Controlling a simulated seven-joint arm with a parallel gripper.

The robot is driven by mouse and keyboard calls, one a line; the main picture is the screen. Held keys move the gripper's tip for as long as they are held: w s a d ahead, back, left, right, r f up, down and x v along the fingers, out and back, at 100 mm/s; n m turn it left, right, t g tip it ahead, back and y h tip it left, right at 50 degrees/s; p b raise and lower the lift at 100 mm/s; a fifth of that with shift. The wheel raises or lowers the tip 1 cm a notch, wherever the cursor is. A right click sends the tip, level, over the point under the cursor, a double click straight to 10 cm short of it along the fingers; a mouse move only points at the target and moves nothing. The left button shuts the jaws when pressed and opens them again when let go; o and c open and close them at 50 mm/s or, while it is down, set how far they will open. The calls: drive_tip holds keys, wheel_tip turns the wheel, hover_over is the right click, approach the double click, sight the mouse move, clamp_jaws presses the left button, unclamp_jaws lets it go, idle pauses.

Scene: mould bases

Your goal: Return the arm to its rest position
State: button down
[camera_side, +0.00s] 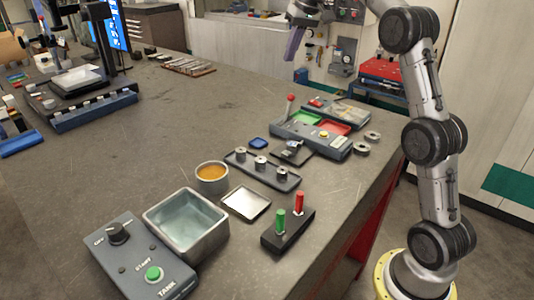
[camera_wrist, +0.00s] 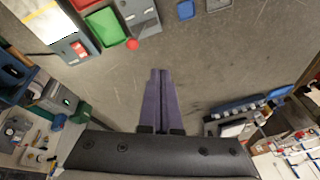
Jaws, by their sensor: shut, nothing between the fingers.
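My gripper (camera_side: 294,44) is high above the far part of the bench in the side view, with its purple fingers pointing down. In the wrist view the two purple fingers (camera_wrist: 160,78) lie side by side, shut, with nothing between them. The arm rises from its round base at the right of the side view and bends over at the top. The gripper is well clear of everything on the bench.
On the bench (camera_side: 130,170) stand a tank box (camera_side: 118,258), a metal basin (camera_side: 187,226), an orange-filled cup (camera_side: 212,178), a tray of metal cylinders (camera_side: 262,170), a red-and-green peg block (camera_side: 288,230) and a lever panel (camera_side: 310,135). The bench's middle left is clear.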

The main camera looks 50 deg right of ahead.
drive_tip(key=s+a+r+n+t, duration=0.1)
drive_tip(key=s+a+r+n, duration=0.1)
drive_tip(key=s+a+r, duration=0.5)
drive_tip(key=s+a+n, duration=0.1)
drive_tip(key=s+a, duration=0.9)
drive_tip(key=a, duration=0.1)
drive_tip(key=s+a+f+n+t, duration=0.1)
drive_tip(key=s+a+f, duration=0.2)
drive_tip(key=s+f, duration=1.2)
wheel_tip(320, 180, down, 4)
drive_tip(key=shift+s+f+n, duration=0.2)
drive_tip(key=shift+s+n, duration=0.05)
drive_tip(key=shift+n, duration=0.15)
